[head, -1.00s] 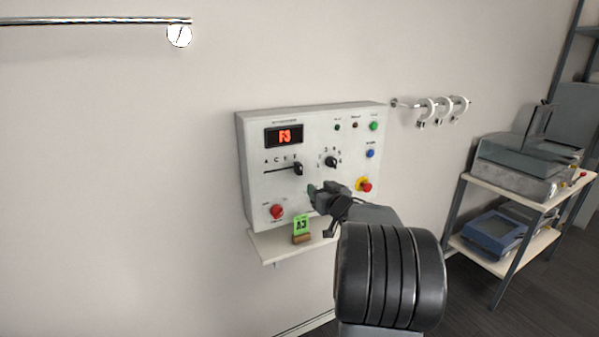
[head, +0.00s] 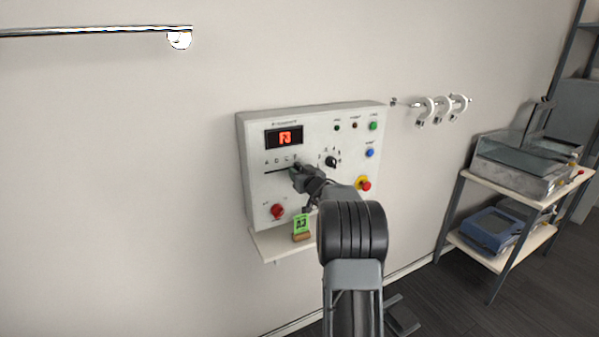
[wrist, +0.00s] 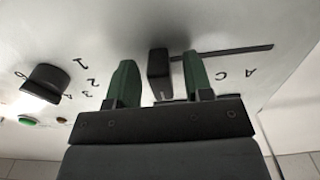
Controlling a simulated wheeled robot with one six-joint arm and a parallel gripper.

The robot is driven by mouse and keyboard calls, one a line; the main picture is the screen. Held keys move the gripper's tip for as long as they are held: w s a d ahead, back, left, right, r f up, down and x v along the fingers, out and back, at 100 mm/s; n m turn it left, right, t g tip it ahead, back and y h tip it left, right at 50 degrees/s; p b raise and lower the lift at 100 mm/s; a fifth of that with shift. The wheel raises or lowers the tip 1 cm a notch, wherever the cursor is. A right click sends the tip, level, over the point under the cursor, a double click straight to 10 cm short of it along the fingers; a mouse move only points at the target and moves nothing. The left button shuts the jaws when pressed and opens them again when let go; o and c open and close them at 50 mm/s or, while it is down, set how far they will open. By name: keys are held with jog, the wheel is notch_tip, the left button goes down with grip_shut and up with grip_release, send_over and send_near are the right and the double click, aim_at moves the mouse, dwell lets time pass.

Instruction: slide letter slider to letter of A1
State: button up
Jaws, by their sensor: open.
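The letter slider's black knob (wrist: 158,72) stands at one end of its dark slot (wrist: 235,49), the end away from A and C. In the wrist view my gripper (wrist: 156,85) is open, with one green-tipped finger on each side of the knob. A small gap shows on the knob's dial side; the other finger is close to it, and contact is unclear. In the head view my gripper (head: 297,174) covers the knob at the right end of the slot (head: 275,170). The red display (head: 285,138) shows a letter and digit, blurred.
The number dial (head: 331,161) sits right of the slider. A red knob (head: 277,211), a red stop button (head: 364,184) and a blue button (head: 370,153) are on the panel (head: 255,195). The shelf (head: 270,243) juts out below. A cart (head: 530,188) stands at right.

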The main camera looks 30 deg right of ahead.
jog(key=shift+w, duration=0.1)
grip_shut()
dwell(0.5)
